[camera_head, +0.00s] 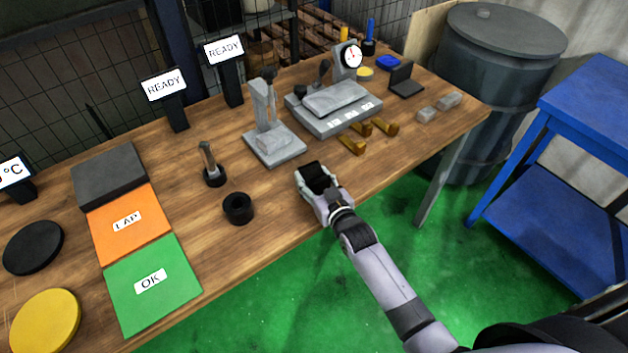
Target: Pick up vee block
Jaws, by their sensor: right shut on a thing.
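My right gripper (314,178) is over the front part of the wooden bench, right of the black ring and in front of the grey stand. It is shut on a dark piece between its black fingers. The fingers hide most of this piece, so I cannot make out a vee shape or tell whether it touches the bench. My left gripper is not in view.
The wooden bench (285,208) carries a grey stand (275,146), a gauge fixture (335,105), several brass pieces (351,144), a black ring (238,208), an orange mat (128,240) and a green mat (150,300). A blue table (585,110) stands at the right.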

